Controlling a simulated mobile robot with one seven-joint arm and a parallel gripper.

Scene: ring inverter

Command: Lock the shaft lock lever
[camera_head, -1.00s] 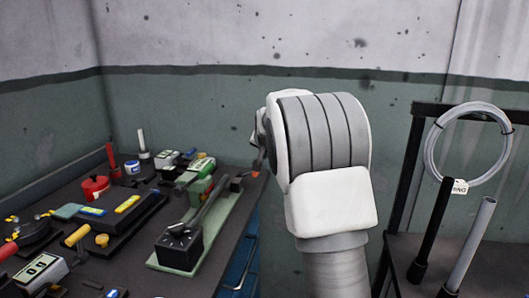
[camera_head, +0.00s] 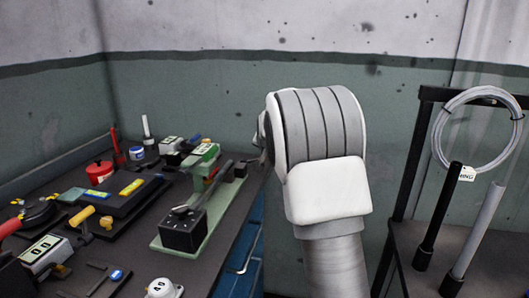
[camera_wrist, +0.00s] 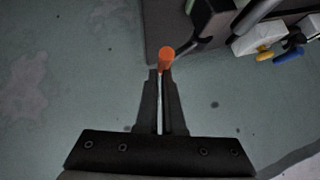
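The lever's orange tip (camera_wrist: 166,57) shows in the wrist view just past my fingertips, on a thin grey bar at the edge of a dark surface. My gripper (camera_wrist: 161,73) has its two dark fingers almost together, with only a thin light slit between them. The fingertips are at or very near the orange tip; I cannot tell whether they touch it. In the head view, my arm hides most of the gripper and the lever. A black block (camera_head: 183,235) with a long dark shaft (camera_head: 210,188) stands on a pale green plate (camera_head: 222,205) at the bench's right side.
The dark bench (camera_head: 215,262) holds several tools, including a red pot (camera_head: 99,172) and a white dial (camera_head: 163,289). A rack (camera_head: 398,205) at right carries a cable coil (camera_head: 476,130) and two upright rods. A wall stands behind.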

